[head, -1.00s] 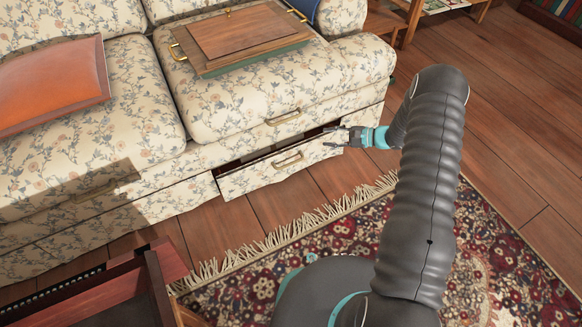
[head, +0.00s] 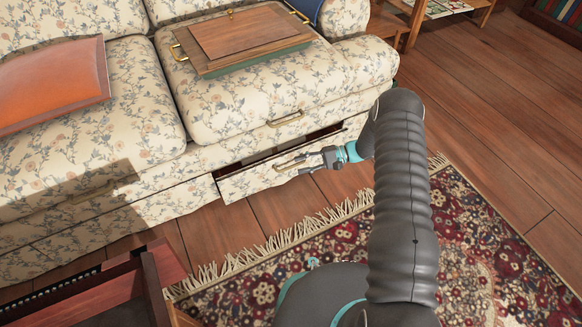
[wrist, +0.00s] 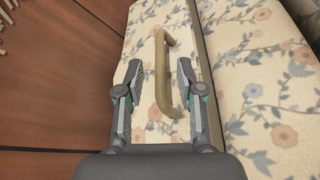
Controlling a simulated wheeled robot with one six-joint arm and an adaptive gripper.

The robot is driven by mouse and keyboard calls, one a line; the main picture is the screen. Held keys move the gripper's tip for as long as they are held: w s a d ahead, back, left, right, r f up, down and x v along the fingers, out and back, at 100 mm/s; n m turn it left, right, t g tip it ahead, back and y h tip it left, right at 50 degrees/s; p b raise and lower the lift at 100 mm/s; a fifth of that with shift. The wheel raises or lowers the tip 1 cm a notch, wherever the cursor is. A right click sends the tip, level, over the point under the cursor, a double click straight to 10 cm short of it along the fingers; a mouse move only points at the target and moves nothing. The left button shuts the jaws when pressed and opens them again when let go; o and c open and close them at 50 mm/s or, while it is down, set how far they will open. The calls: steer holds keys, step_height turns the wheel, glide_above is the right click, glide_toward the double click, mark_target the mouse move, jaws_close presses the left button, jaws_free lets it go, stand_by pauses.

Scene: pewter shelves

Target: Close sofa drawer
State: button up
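The sofa drawer (head: 262,179) is a floral-fronted drawer low in the sofa, pulled out, with a dark gap showing behind its front. Its brass handle (head: 290,165) is on the front face and also shows in the wrist view (wrist: 162,75). My gripper (head: 308,165) is at the right part of the drawer front, beside the handle. In the wrist view my gripper (wrist: 158,75) is open, with one finger on each side of the handle's near end. Whether the fingers touch the drawer front I cannot tell.
The floral sofa (head: 225,105) has another brass handle (head: 285,119) above the drawer. A wooden tray (head: 250,62) and an orange cushion (head: 52,85) lie on its seats. A patterned rug (head: 470,235) covers the floor in front. A dark red wooden piece (head: 115,290) stands at bottom left.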

mark_target(295, 166)
steer(key=shift+x, duration=2.2)
jaws_close()
